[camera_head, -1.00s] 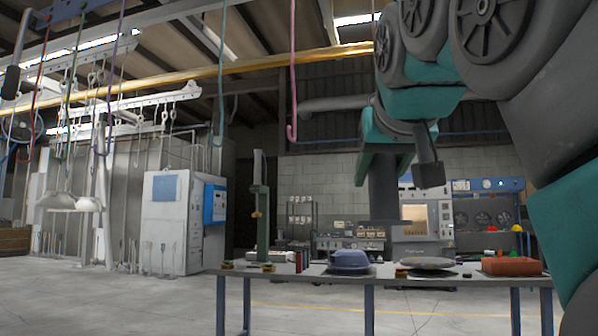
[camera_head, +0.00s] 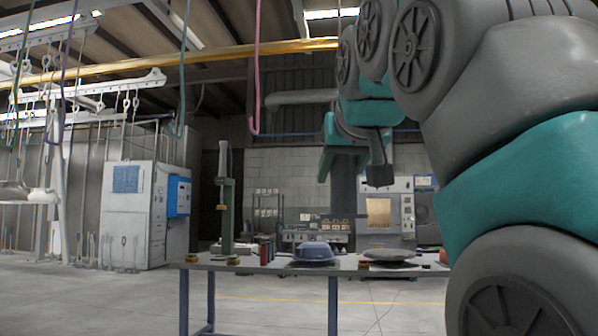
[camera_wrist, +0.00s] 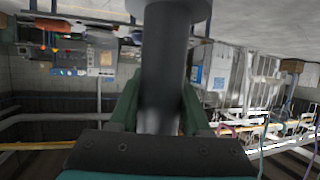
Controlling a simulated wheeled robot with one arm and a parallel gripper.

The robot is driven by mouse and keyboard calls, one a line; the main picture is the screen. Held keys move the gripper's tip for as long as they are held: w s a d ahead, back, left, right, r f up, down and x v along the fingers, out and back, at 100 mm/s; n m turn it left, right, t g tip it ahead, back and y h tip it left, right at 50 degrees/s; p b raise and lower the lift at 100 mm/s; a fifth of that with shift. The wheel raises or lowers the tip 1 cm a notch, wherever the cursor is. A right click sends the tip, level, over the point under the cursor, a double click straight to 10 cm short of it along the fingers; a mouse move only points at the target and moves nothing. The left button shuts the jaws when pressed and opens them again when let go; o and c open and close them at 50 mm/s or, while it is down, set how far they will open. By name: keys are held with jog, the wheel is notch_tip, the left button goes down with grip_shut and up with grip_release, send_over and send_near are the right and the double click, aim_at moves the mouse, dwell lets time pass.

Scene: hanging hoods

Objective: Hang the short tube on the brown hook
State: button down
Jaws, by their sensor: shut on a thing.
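No hook that is clearly brown shows. A pink hook (camera_head: 254,125) and a teal hook (camera_head: 178,128) hang to the left of the gripper, apart from the tube.
A purple hook (camera_head: 63,100) hangs farther left. A yellow beam (camera_head: 200,65) runs overhead. A work table (camera_head: 255,269) with a blue container (camera_head: 314,254) and a green stand (camera_head: 227,205) is ahead. A white cabinet (camera_head: 128,220) stands at left.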

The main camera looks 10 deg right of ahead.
jog(key=shift+w+d, duration=0.15)
jog(key=shift+w, duration=0.15)
dwell(0.4)
jog(key=shift+w+d, duration=0.15)
jog(key=shift+w, duration=0.35)
jog(key=shift+w+d, duration=0.15)
jog(key=shift+w, duration=0.35)
jog(key=shift+w, duration=0.15)
jog(key=shift+w+d, duration=0.25)
jog(key=shift+w, duration=0.4)
jog(key=shift+w+d, duration=0.25)
jog(key=shift+w, duration=0.35)
jog(key=shift+f+b, duration=1.25)
jog(key=shift+f, duration=0.1)
jog(key=shift+c, duration=1.4)
grip_release()
